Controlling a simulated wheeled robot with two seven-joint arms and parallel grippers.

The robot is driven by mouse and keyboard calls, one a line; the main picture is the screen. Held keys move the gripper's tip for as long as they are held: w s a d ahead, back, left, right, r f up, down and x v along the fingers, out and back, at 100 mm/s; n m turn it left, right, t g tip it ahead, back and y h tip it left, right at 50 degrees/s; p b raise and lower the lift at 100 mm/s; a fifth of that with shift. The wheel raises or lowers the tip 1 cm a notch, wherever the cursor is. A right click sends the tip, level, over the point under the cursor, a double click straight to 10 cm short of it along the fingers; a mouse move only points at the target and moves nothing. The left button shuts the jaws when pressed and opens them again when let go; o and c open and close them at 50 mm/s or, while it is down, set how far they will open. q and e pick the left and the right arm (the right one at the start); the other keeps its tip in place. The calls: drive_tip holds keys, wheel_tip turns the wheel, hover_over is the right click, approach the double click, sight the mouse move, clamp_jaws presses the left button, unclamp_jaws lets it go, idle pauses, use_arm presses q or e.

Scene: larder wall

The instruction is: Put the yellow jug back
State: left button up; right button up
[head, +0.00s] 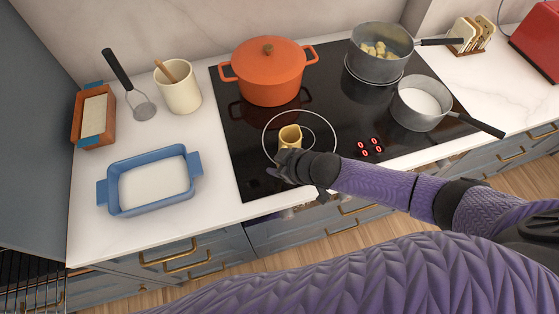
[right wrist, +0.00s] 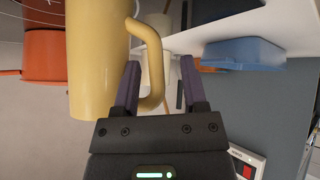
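The yellow jug (head: 290,134) is over the front left ring of the black hob in the head view. In the right wrist view, the jug (right wrist: 97,60) fills the upper left and its handle (right wrist: 155,75) faces my gripper. My right gripper (head: 284,158) is at the near side of the jug. In the wrist view, my right gripper (right wrist: 159,65) is open, with one finger between the jug's body and handle and the other outside the handle. A gap shows between the handle and the outer finger. The jug's base is partly hidden in the head view. My left gripper is out of view.
An orange pot (head: 268,75), a pan of pale chunks (head: 378,62) and a pan of white liquid (head: 420,108) stand on the hob (head: 240,165).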

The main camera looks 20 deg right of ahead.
drive_tip(key=shift+r, duration=0.25)
drive_tip(key=p+v, duration=0.4)
drive_tip(key=v, duration=0.8)
drive_tip(key=s+d+f+m+h, duration=0.1)
drive_tip(key=d+f+m+h, duration=0.35)
drive_tip(key=f, duration=0.75)
drive_tip(key=s+d+f+g, duration=0.2)
drive_tip(key=s+f, duration=0.5)
drive_tip(key=s+a+f+m+g, duration=0.1)
drive_tip(key=s+a+f+g, duration=0.1)
drive_tip(key=s, duration=0.7)
drive_tip(key=s+a+f+g, duration=0.1)
drive_tip(key=s+f, duration=0.3)
drive_tip(key=s, duration=0.5)
drive_tip(key=shift+a+m+g, duration=0.35)
drive_tip(key=shift+g, duration=0.45)
